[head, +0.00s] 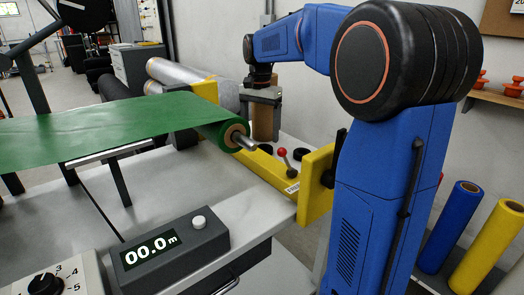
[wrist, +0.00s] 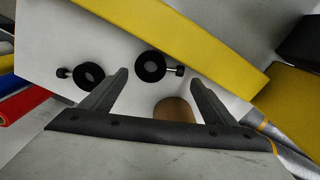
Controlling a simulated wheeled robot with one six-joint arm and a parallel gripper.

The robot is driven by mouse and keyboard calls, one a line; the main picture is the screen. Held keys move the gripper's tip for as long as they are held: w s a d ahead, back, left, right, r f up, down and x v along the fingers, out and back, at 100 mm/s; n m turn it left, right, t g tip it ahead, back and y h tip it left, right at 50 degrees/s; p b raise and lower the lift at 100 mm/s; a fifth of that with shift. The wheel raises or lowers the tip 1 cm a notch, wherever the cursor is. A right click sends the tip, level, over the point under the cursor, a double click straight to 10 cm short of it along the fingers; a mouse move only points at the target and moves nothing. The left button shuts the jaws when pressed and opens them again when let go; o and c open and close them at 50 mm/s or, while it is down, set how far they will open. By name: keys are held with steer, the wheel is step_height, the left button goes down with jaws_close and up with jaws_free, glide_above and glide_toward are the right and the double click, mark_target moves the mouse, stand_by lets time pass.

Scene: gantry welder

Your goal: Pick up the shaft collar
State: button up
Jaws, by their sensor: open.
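Two black shaft collars, each a ring with a small knob or screw on its side, lie on a pale surface in the wrist view: one nearer the middle (wrist: 150,66), one to its left (wrist: 89,75). In the head view two small dark round shapes, probably these collars, lie beside the yellow beam, one left (head: 266,149) and one right (head: 300,155). My gripper (wrist: 160,76) is open and empty; the middle collar shows between its fingertips, the other outside the left finger. In the head view my gripper (head: 262,96) is above and behind them.
A brown cardboard core (head: 265,124) stands under my gripper. The yellow beam (head: 262,168) runs close by the collars, with a red-knobbed lever (head: 282,152) between them. A green roll (head: 222,132) on a metal shaft is at left.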

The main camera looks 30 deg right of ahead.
mark_target(260, 146)
steer(key=shift+s+a+f, duration=0.1)
steer(key=shift+a+f, duration=0.05)
steer(key=shift+f, duration=2.2)
steer(key=shift+c, duration=0.7)
steer(key=c, duration=0.8)
steer(key=shift+r, duration=0.1)
